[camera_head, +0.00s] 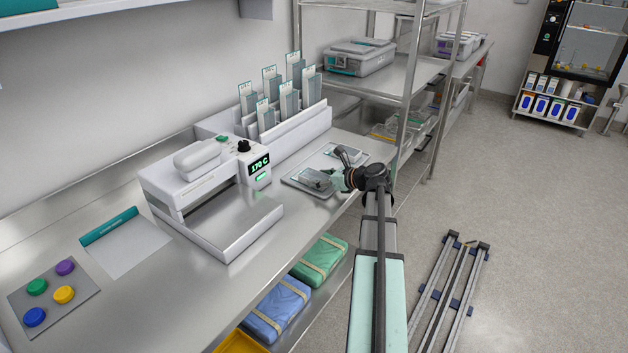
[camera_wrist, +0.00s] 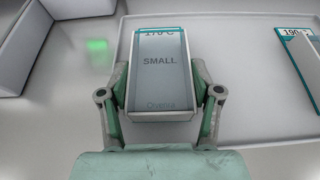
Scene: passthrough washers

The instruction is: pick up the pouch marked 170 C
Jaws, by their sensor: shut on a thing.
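In the wrist view, a pouch (camera_wrist: 160,62) with a grey-white front printed "SMALL" sits between the fingers of my gripper (camera_wrist: 160,92), which is shut on its two sides. The teal-edged label at its top is partly cut off and appears to read 170 C. Another pouch (camera_wrist: 302,48), whose label begins with 190, lies at the right edge. In the head view my gripper (camera_head: 336,179) is low over the bench, by a flat grey tray (camera_head: 297,182). The held pouch is hard to make out there.
The sealing machine (camera_head: 205,185) with a green 170 C display stands left of my gripper. A rack (camera_head: 305,122) holds several upright labelled pouches behind. A metal shelf post (camera_head: 405,95) rises to the right.

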